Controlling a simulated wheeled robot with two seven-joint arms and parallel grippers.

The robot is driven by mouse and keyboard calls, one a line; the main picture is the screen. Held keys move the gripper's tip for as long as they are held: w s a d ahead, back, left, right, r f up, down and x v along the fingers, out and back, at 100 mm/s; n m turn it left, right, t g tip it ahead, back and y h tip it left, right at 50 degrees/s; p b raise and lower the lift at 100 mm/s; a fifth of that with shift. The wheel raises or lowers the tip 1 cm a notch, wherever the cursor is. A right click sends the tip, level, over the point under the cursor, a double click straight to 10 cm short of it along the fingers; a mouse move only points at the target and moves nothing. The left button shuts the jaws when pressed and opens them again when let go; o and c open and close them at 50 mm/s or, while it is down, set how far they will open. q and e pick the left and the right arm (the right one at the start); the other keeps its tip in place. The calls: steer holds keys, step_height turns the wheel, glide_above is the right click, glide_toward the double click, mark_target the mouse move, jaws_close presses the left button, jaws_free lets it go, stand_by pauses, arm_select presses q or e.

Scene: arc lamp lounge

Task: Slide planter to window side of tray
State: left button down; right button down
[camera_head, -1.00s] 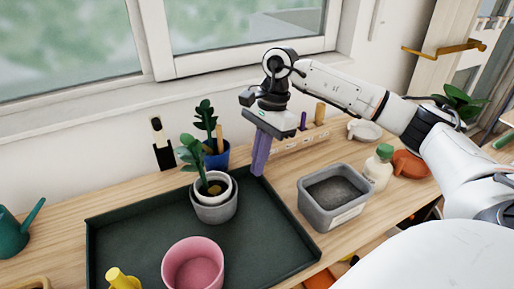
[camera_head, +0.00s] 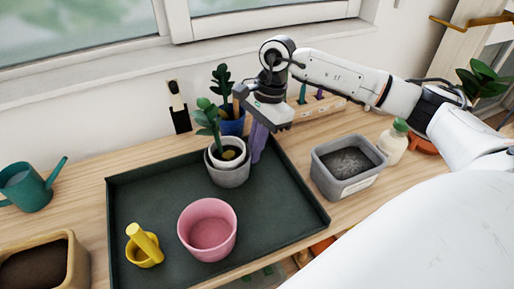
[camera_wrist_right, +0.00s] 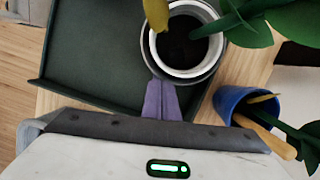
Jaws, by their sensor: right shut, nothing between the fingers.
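The planter (camera_head: 229,172) is a grey pot with a white inner pot and a green leafy plant, upright in the far part of the dark green tray (camera_head: 283,212). My right gripper (camera_head: 254,160) has its purple fingers shut and empty, pointing down just right of the planter. In the right wrist view the fingertips (camera_wrist_right: 161,84) reach the rim of the planter (camera_wrist_right: 151,55); I cannot tell whether they touch it. The window (camera_head: 80,25) is beyond the tray, above the sill. My left gripper is not in view.
A pink pot (camera_head: 207,232) and a yellow tool in a small cup (camera_head: 145,248) stand nearer on the tray. A blue pot (camera_head: 233,124) with a plant stands behind it. A grey bin (camera_head: 348,168) is to the right, a teal watering can (camera_head: 28,187) to the left.

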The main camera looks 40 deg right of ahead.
steer(key=shift+a, duration=0.85)
steer(key=d, duration=0.1)
steer(key=d+b, duration=0.1)
steer(key=d, duration=0.2)
steer(key=shift+d+r, duration=0.25)
steer(key=shift+r, duration=0.15)
steer(key=v, duration=0.9)
steer(key=shift+a+r, duration=0.1)
steer(key=shift+r, duration=0.05)
